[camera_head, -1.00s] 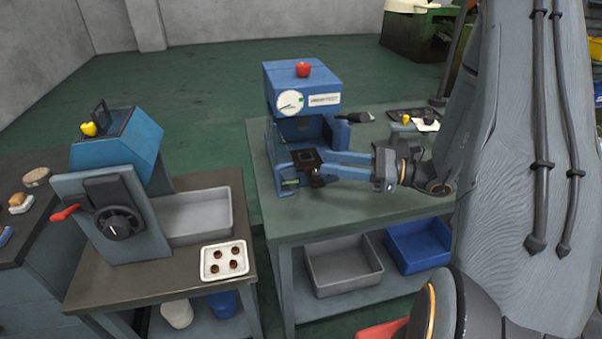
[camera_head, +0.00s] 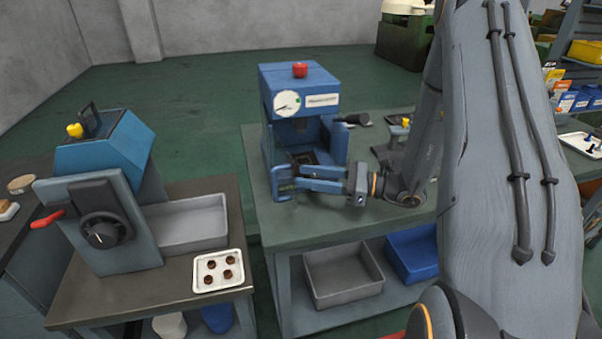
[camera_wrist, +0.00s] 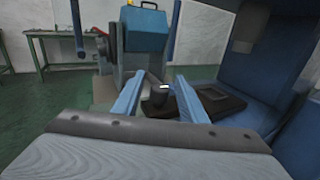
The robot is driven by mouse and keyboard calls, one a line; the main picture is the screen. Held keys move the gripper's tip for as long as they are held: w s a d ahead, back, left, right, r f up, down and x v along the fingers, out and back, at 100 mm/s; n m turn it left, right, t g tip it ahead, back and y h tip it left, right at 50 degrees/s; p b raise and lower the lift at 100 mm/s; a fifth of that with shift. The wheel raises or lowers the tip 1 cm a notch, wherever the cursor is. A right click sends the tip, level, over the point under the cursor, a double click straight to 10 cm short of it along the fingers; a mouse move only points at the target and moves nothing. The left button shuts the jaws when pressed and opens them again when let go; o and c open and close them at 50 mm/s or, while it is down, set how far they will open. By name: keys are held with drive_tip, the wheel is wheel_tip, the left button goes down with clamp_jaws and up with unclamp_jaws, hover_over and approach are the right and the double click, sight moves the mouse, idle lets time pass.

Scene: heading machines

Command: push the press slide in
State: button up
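The blue press (camera_head: 322,78) has a round dial and a red button on top and stands on the green-grey table. Its dark slide plate (camera_head: 301,157) lies in the opening low in the press; its front is partly hidden by my gripper (camera_head: 288,178). My gripper is at the front of the press, its two blue fingers apart. I cannot tell whether a finger touches the knob.
A second blue machine (camera_head: 105,145) with a black dial and red lever stands on the left table, beside a grey bin (camera_head: 190,225) and a white tray (camera_head: 219,283) of small brown parts. A black-handled tool (camera_head: 352,119) lies right of the press.

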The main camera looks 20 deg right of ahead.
drive_tip(key=shift+p+x, duration=0.3)
drive_tip(key=shift+x, duration=1)
clamp_jaws()
drive_tip(key=w+b, duration=0.1)
drive_tip(key=w, duration=0.3)
drive_tip(key=shift+w+b, duration=0.15)
drive_tip(key=shift+b, duration=0.25)
unclamp_jaws()
drive_tip(key=shift+w, duration=0.1)
drive_tip(key=shift+d, duration=0.1)
